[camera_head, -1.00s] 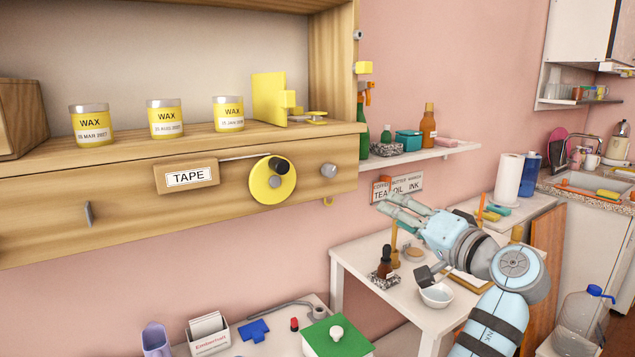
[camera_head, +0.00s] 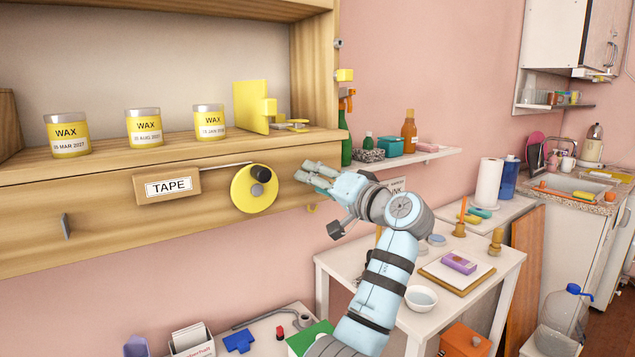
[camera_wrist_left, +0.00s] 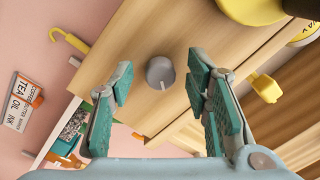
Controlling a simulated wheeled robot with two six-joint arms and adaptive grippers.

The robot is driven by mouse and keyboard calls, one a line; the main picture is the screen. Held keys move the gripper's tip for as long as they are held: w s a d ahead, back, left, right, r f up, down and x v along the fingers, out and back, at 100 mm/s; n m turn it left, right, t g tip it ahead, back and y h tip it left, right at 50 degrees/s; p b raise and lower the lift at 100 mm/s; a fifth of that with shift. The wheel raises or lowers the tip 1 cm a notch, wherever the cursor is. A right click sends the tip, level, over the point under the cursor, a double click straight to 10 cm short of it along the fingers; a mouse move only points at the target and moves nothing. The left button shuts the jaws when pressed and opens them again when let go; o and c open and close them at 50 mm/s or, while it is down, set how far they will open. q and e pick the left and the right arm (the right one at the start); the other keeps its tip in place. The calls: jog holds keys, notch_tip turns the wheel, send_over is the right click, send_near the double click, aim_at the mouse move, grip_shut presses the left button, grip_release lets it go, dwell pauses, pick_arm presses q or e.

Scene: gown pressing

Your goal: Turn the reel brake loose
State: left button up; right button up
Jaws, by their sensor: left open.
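A round grey knob (camera_wrist_left: 160,72) with a pale pointer line sits on the wooden front board in the left wrist view; it looks like the reel brake. In the head view my gripper hides it. The yellow tape reel (camera_head: 242,195) with its black handle is to its left, beside the TAPE label (camera_head: 168,187). It also shows at the top of the left wrist view (camera_wrist_left: 250,8). My left gripper (camera_head: 308,174) is open and points at the board. In the left wrist view its fingers stand either side of the knob; I cannot tell any contact. My right gripper is not in view.
Several wax jars (camera_head: 145,128) and a yellow bracket (camera_head: 252,106) stand on the shelf above. A yellow hook (camera_wrist_left: 68,40) hangs near the board's end. A wall shelf (camera_head: 400,160) with bottles and a white table (camera_head: 470,290) lie to the right.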

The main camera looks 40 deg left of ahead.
pick_arm(q)
grip_shut()
jog(key=shift+n, duration=0.5)
jog(key=n+b, duration=0.1)
jog(key=n, duration=0.5)
jog(key=n+b, duration=0.1)
jog(key=n, duration=0.5)
jog(key=shift+w+t+h, duration=0.15)
jog(key=shift+t+h, duration=0.25)
jog(key=shift+n, duration=0.3)
